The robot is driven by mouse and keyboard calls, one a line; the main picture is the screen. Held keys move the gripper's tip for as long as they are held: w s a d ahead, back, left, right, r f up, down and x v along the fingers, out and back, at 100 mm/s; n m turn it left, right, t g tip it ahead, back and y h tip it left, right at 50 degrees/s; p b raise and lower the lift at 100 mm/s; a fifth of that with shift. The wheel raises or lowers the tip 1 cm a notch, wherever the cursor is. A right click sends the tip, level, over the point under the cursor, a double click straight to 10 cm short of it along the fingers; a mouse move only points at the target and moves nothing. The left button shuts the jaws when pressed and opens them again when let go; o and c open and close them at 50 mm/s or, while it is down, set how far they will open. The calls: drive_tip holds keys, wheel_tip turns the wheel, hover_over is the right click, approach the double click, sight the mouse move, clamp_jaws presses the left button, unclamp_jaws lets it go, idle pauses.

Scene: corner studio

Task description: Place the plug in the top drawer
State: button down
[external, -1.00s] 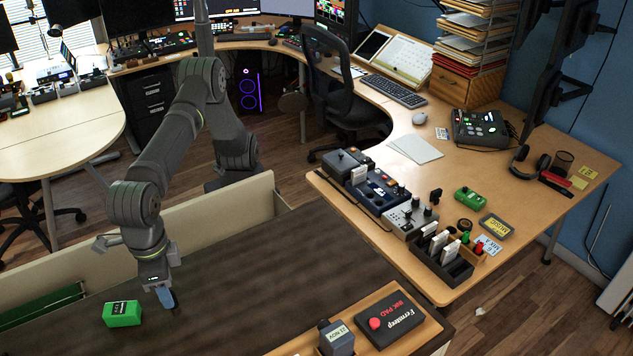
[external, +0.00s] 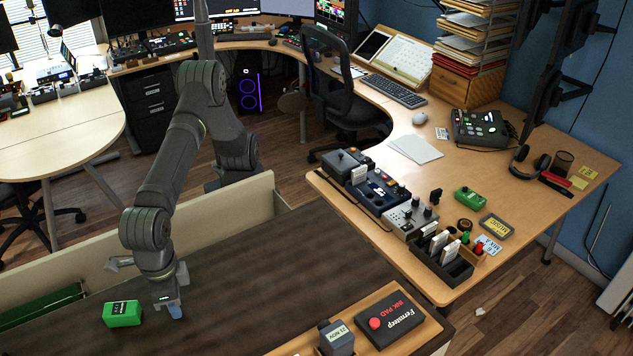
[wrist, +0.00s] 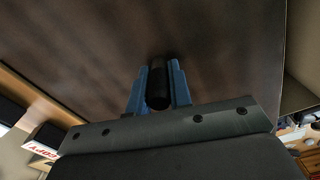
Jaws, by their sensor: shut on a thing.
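My gripper (external: 174,311) is low over the dark tabletop, just right of a green box. In the wrist view, its two blue fingers (wrist: 159,88) are closed around a black cylindrical piece, which looks like the plug (wrist: 157,85). The plug cannot be made out in the external view, where the wrist and fingers hide it. I cannot tell whether it touches the tabletop. No open drawer shows clearly. A black drawer unit (external: 152,98) stands shut under the far desk, and a wooden box (external: 468,88) sits under the paper rack. I cannot tell which one is meant.
The green box (external: 122,314) stands close left of my gripper. A pale panel (external: 230,206) edges the far side. The dark tabletop (external: 255,265) between is clear.

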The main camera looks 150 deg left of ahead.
drive_tip(key=shift+r, duration=0.15)
drive_tip(key=shift+r, duration=0.55)
wheel_tip(320, 180, up, 3)
drive_tip(key=s+d+r, duration=0.4)
drive_tip(key=s+r, duration=0.2)
drive_tip(key=s, duration=0.4)
drive_tip(key=shift+s+d+r, duration=0.35)
